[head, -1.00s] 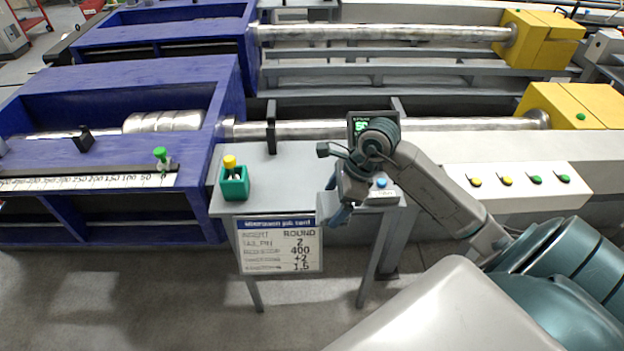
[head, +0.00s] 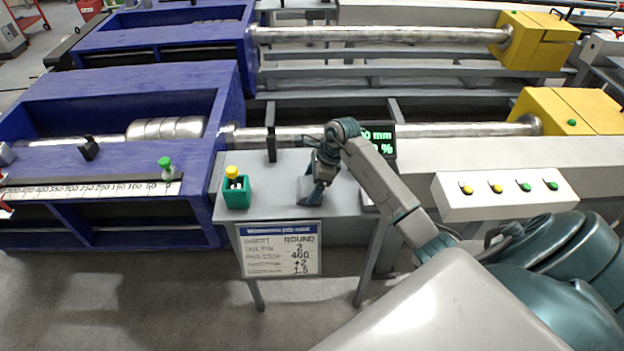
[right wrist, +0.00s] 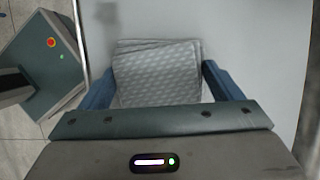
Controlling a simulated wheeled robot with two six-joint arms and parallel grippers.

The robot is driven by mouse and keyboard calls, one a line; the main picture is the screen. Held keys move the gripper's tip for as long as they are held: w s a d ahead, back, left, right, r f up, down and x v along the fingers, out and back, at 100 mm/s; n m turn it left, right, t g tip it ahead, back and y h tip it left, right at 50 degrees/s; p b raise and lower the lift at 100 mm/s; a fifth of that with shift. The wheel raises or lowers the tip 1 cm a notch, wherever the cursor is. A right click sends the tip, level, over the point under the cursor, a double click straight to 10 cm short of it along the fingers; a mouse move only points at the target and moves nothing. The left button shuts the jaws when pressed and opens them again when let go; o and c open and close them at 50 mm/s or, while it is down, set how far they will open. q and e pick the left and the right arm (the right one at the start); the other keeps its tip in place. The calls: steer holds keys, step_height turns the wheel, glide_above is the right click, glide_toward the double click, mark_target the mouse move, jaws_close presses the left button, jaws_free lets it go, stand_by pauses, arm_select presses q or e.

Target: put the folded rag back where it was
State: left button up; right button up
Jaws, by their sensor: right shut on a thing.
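The folded rag (right wrist: 158,75) is a grey, patterned, layered pad. In the right wrist view it lies between the two blue fingers of my right gripper (right wrist: 168,88), which is shut on it. In the head view my right gripper (head: 316,192) points down over the middle of the small grey table (head: 275,182). The rag (head: 307,190) shows there only as a small grey patch by the fingers. I cannot tell whether it touches the tabletop. My left gripper is not in view.
A teal holder (head: 236,196) with a yellow-topped item stands at the table's left. A job card (head: 280,250) hangs at the front edge. A green-lit display (head: 380,140) stands at the back right. A button box (head: 495,195) is further right. Tabletop between holder and gripper is clear.

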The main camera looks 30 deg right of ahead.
steer(key=shift+f+b, duration=0.25)
steer(key=shift+b, duration=0.1)
steer(key=o, duration=0.8)
steer(key=shift+r, duration=0.15)
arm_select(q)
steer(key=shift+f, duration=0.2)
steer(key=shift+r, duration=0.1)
arm_select(e)
steer(key=shift+r+p, duration=0.25)
steer(key=shift+p, duration=0.05)
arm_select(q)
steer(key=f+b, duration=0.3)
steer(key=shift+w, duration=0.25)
arm_select(e)
steer(key=v, duration=1.1)
steer(key=shift+s+d+r, duration=0.15)
steer(key=shift+r, duration=0.2)
